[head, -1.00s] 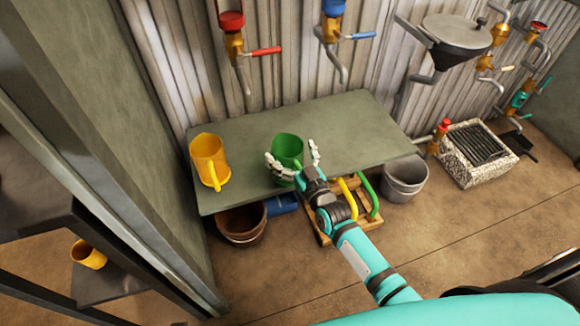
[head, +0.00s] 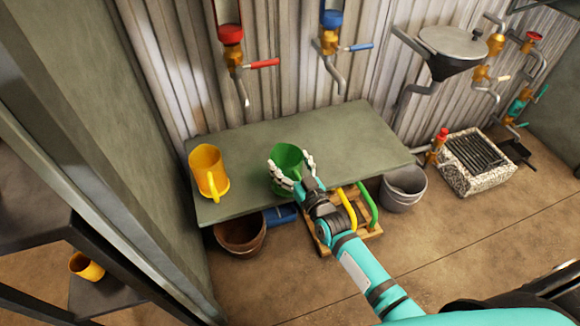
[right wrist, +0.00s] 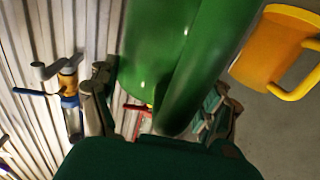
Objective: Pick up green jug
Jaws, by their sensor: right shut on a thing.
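The green jug (head: 287,160) stands upright on the grey-green table (head: 345,130), near its middle. My right gripper (head: 291,171) reaches it from the front, with its pale fingers closed around the jug's sides. In the right wrist view the green jug (right wrist: 180,60) fills the space between the two fingers of the gripper (right wrist: 160,115). The jug's lower front is partly hidden by the fingers and wrist. My left gripper is not in view.
A yellow jug (head: 208,171) stands left on the table; it also shows in the right wrist view (right wrist: 272,45). Red (head: 229,45) and blue (head: 331,30) taps hang on the wall behind. A brown bucket (head: 240,232) and a grey bucket (head: 403,190) stand below.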

